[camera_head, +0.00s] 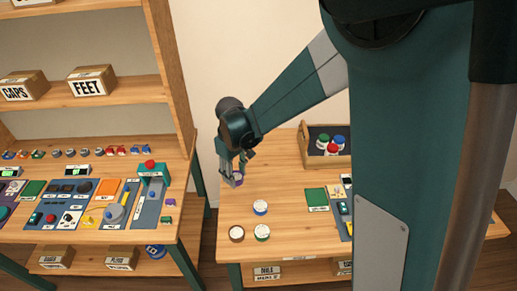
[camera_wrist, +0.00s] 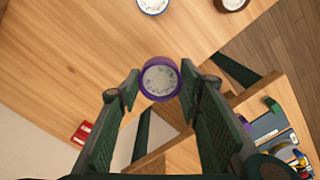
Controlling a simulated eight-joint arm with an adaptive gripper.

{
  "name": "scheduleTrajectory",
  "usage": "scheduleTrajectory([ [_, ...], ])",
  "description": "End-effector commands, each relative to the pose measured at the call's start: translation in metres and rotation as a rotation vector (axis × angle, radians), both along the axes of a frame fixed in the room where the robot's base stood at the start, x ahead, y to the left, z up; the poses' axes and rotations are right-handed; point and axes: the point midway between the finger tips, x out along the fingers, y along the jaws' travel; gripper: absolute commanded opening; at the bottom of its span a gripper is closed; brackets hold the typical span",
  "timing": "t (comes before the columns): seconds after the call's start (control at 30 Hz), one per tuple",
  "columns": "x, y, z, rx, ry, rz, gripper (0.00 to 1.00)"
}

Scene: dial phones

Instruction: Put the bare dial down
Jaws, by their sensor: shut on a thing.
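A round dial with a purple rim and a pale marked face (camera_wrist: 160,82) is between the fingertips of my gripper (camera_wrist: 157,90) in the wrist view. I take it to be the bare dial. My gripper is shut on its sides. In the head view my gripper (camera_head: 235,178) points down near the left edge of the right-hand table (camera_head: 285,190), with a bit of purple (camera_head: 239,182) at its tips. The dial appears held above the tabletop; the exact height is hard to tell.
A blue-rimmed dial (camera_head: 260,207), a brown-rimmed dial (camera_head: 236,233) and a green-rimmed dial (camera_head: 262,232) stand on the table nearer the front. A wooden tray (camera_head: 342,160) with coloured caps is at the back. A gap separates this table from the cluttered left workbench (camera_head: 60,238).

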Motion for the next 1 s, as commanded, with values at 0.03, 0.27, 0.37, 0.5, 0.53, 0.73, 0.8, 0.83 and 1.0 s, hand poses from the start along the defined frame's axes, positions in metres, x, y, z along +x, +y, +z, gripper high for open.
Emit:
scheduleTrajectory([
  [0.03,0.016,-0.002,0.001,0.000,0.000,-0.002,0.21],
  [0.27,0.082,-0.013,0.003,0.000,0.000,-0.003,0.21],
  [0.37,0.111,-0.020,0.004,0.000,0.000,-0.003,0.21],
  [0.5,0.150,-0.032,0.004,0.000,0.000,-0.002,0.21],
  [0.53,0.158,-0.034,0.004,0.000,0.000,-0.003,0.21],
  [0.73,0.211,-0.056,0.003,-0.001,-0.001,-0.003,0.21],
  [0.8,0.229,-0.064,0.003,-0.001,-0.001,-0.002,0.21],
  [0.83,0.237,-0.068,0.002,-0.001,-0.001,-0.002,0.21],
  [1.0,0.274,-0.088,0.001,-0.001,-0.001,-0.002,0.21],
])
